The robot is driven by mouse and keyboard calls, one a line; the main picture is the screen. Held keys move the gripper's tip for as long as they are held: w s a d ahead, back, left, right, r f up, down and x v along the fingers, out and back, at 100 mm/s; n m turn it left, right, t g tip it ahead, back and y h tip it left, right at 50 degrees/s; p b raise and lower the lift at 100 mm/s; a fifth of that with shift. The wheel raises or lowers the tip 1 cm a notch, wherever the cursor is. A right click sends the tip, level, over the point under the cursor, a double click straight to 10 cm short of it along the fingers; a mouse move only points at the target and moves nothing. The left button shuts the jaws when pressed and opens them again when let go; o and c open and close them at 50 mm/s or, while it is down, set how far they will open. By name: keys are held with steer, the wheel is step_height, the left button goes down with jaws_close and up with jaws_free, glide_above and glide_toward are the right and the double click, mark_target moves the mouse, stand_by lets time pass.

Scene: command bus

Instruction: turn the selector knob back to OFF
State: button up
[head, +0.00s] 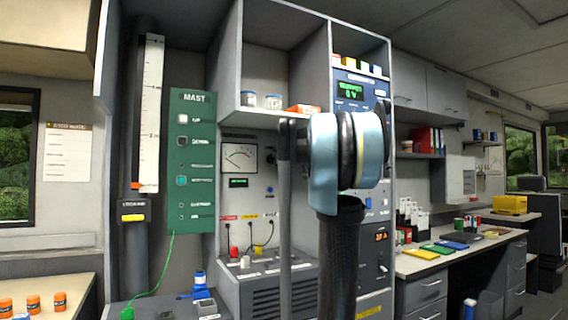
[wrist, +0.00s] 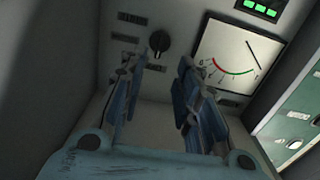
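The selector knob (wrist: 159,41) is a round black knob on a pale panel, with small dark labels around it. In the wrist view it sits just beyond the fingertips of my gripper (wrist: 160,67), between them. The fingers are apart with nothing between them, and they look short of the knob. My gripper is hidden behind my arm there.
A needle meter (head: 239,158) is beside the knob, and it also shows in the wrist view (wrist: 237,62). A green mast panel (head: 193,160) stands left. A shelf with jars is above; a grey unit with cables (head: 265,285) is below. Side walls close in the bay.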

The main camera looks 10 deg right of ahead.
steer(key=s+a+f+n+g+y, duration=0.1)
steer(key=s+a+f+g, duration=0.4)
steer(key=s+f, duration=0.7)
steer(key=s+a+f+g+y, duration=0.1)
steer(key=s+a+f+g, duration=0.2)
steer(key=s+a+f, duration=0.65)
steer(key=s+d+f+m+g+h, duration=0.1)
steer(key=s+d+f, duration=0.3)
steer(key=s+f, duration=0.5)
steer(key=s+d+f+m+g+h, duration=0.2)
steer(key=s+f, duration=0.7)
steer(key=f, duration=0.6)
steer(key=s+d+f+m+g+h, duration=0.1)
steer(key=s+d+f+g+h, duration=0.3)
steer(key=s+f, duration=0.5)
step_height(320, 180, down, 3)
steer(key=shift+s+d+r+m+h, duration=0.1)
steer(key=shift+s+d+m+h, duration=0.2)
steer(key=shift+d, duration=0.7)
